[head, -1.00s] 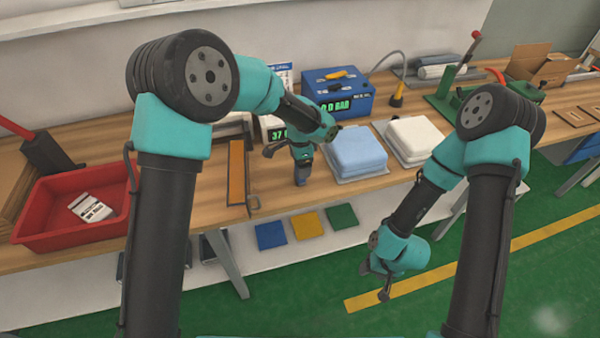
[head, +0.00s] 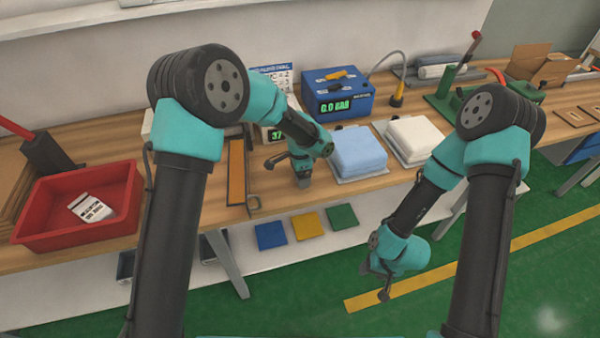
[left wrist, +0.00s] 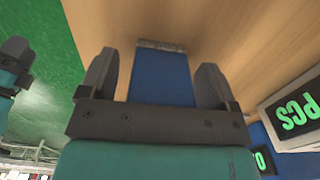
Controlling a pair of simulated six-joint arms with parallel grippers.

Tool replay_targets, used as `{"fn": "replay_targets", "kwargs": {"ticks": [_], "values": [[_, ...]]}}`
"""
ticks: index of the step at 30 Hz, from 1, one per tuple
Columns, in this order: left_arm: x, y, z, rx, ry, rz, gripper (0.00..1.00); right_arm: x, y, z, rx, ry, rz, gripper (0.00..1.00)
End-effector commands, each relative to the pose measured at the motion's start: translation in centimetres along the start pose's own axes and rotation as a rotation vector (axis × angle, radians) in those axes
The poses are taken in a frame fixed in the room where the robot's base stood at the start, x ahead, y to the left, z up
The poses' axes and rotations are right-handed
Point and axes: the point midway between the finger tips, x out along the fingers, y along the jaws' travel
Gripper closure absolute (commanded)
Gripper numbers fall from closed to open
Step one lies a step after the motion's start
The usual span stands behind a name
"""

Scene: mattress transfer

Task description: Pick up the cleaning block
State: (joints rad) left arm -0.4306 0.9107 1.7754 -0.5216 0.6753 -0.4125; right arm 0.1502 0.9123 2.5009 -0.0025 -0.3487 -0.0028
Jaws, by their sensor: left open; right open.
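The cleaning block, blue with a grey strip at one end, shows between my left fingers in the left wrist view (left wrist: 160,75). My right gripper (head: 378,282) is open and empty, out in front of the bench over the green floor.
A folded blue pad (head: 358,150) lies just right of my left gripper, with a white pad (head: 415,138) beyond it. A blue gauge box (head: 337,92) stands behind. A red tray (head: 75,228) is at the left. A counter display (left wrist: 295,112) is close in the left wrist view.

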Motion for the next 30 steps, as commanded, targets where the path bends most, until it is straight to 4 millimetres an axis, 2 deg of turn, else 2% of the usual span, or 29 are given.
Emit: {"fn": "replay_targets", "kwargs": {"ticks": [5, 21, 30], "values": [[-0.03, 0.00, -0.01, 0.000, 0.000, 0.000, 0.19, 0.00, 0.00, 0.00, 0.000, 0.000, 0.000, 0.45], [-0.04, 0.00, -0.01, 0.000, 0.000, 0.000, 0.71, 0.00, 0.00, 0.00, 0.000, 0.000, 0.000, 0.45], [-0.19, -0.02, -0.02, 0.000, 0.001, -0.001, 0.72, 0.00, 0.00, 0.00, 0.000, 0.000, 0.000, 0.45]]}}
